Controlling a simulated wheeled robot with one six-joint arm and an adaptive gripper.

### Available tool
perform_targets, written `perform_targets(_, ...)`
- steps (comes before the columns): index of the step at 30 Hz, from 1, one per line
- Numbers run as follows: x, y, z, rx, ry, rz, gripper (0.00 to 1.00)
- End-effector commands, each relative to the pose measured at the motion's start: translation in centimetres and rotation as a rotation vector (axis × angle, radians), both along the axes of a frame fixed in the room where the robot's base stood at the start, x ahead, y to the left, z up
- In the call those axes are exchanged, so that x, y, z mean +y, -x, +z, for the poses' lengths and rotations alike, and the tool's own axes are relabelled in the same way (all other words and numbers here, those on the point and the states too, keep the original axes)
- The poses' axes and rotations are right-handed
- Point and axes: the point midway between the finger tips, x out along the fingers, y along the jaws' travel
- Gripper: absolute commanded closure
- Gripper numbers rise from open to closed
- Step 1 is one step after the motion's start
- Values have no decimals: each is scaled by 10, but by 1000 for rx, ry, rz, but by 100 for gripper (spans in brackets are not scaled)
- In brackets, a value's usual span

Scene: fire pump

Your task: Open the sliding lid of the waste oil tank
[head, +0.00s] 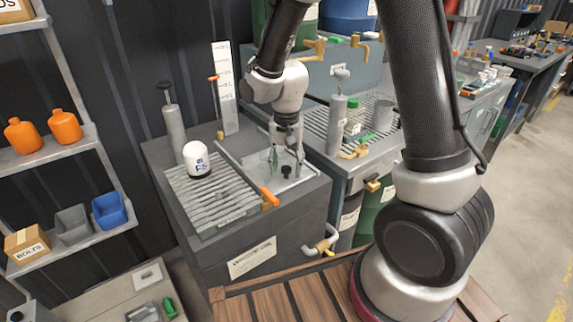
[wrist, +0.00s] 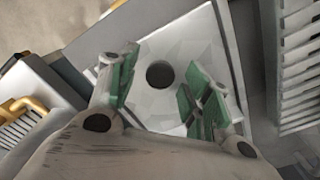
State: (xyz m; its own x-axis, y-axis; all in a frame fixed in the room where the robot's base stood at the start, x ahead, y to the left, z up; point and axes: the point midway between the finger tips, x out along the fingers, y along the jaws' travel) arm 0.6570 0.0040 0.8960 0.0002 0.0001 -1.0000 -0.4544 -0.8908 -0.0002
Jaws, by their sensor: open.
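The waste oil tank (head: 250,262) is a dark grey box with a label on its front. Its flat light grey lid (head: 297,183) lies on the right part of the top, and no gap beside it shows. A small black knob (head: 286,171) stands on the lid. My gripper (head: 287,166) is open and points down over the lid. In the wrist view the gripper (wrist: 160,92) has its green-padded fingers on either side of the dark round knob (wrist: 159,75), with space between. Whether the fingertips are level with the knob cannot be told.
A slatted grate (head: 212,199) covers the tank's left part, with a white filter (head: 197,159) on it. An orange handle (head: 269,196) lies at the grate's front right. A grey pump (head: 173,120) and a gauge board (head: 225,90) stand behind. A second bench (head: 352,165) stands close right.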

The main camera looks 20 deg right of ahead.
Motion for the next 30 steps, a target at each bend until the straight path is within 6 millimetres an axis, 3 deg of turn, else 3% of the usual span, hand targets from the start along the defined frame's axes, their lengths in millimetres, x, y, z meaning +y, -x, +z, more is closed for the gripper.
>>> perform_targets(4,0,0,0,0,0,0,54)
perform_targets(12,0,0,0,0,0,0,100)
perform_targets(17,0,-1,1,0,0,0,100)
perform_targets(22,4,-13,0,0,0,0,100)
perform_targets(30,23,-71,0,-1,0,1,100)
